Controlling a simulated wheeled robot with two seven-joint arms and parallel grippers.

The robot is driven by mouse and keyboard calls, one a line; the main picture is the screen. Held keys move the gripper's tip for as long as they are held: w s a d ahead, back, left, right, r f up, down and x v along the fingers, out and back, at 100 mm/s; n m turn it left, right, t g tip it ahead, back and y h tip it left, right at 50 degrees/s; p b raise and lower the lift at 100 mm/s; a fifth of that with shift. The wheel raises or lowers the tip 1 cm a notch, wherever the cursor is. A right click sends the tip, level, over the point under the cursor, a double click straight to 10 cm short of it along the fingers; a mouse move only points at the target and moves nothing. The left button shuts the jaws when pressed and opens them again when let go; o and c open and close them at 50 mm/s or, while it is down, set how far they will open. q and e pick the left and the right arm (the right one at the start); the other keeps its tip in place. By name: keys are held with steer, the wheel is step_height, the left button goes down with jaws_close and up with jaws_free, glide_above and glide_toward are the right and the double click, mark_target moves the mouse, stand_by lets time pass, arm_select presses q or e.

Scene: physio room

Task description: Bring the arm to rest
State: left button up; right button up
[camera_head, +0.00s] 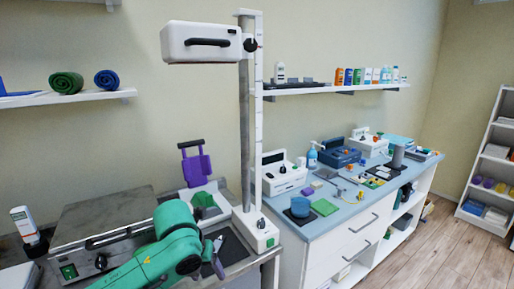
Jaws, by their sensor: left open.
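My left arm (172,247), teal with dark joints, comes in from the bottom left and reaches over the front of the metal bench. My left gripper (215,258) is at its end, small and partly hidden by the arm links. It is open, and I see nothing between its fingers. It is just left of the white base (255,232) of a tall stand, over a dark surface. My right arm and right gripper are out of view.
A metal box (104,224) with a front handle stands left of my arm. The stand's column (246,130) rises close to my gripper and carries a white head (203,44). A blue-topped counter (345,205) with several small items lies right. The floor (430,255) is clear.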

arm_select(q)
steer(key=s+d+f+n+t+h, duration=0.1)
steer(key=s+f+n, duration=0.3)
steer(key=n, duration=0.5)
steer(key=s+d+f+n+h, duration=0.1)
steer(key=s+d+f+n, duration=0.15)
steer(key=f+n, duration=0.45)
steer(key=s+a+f+n+y, duration=0.35)
steer(key=s+a+n, duration=1.05)
steer(key=n, duration=0.5)
step_height(320, 180, down, 23)
steer(key=m+g, duration=0.1)
steer(key=g, duration=0.1)
steer(key=s+a+f+g, duration=0.1)
steer(key=s+a+f, duration=0.2)
steer(key=s+f, duration=1.2)
steer(key=shift+s+f, duration=0.2)
steer(key=shift+s, duration=1)
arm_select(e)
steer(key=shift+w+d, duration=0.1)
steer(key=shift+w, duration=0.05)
arm_select(q)
steer(key=shift+a, duration=0.1)
